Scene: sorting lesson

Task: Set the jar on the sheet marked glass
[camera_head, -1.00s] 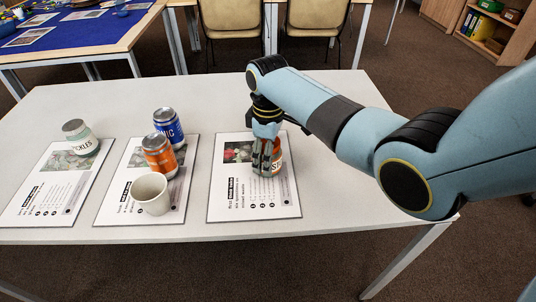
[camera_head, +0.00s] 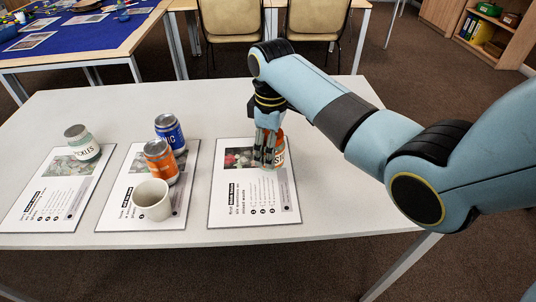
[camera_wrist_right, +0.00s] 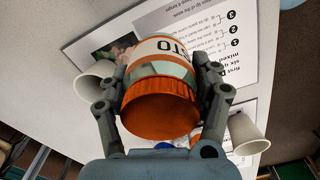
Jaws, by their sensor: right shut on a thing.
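My right gripper (camera_head: 266,158) is shut on a jar (camera_head: 279,151) with an orange lid, over the right-hand sheet (camera_head: 250,213). Its fingers hide part of the jar. In the right wrist view the fingers grip both sides of the jar (camera_wrist_right: 165,62), the orange lid (camera_wrist_right: 160,108) faces the camera, and the label ends in "STO". I cannot tell whether the jar touches the sheet. The left sheet (camera_head: 50,205) bears a pickle jar (camera_head: 82,143); the middle sheet (camera_head: 123,198) bears other items. The sheet headings are too small to read surely. My left gripper is out of view.
A blue can (camera_head: 170,132), an orange can (camera_head: 160,161) and a white cup (camera_head: 152,200) stand close together on the middle sheet.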

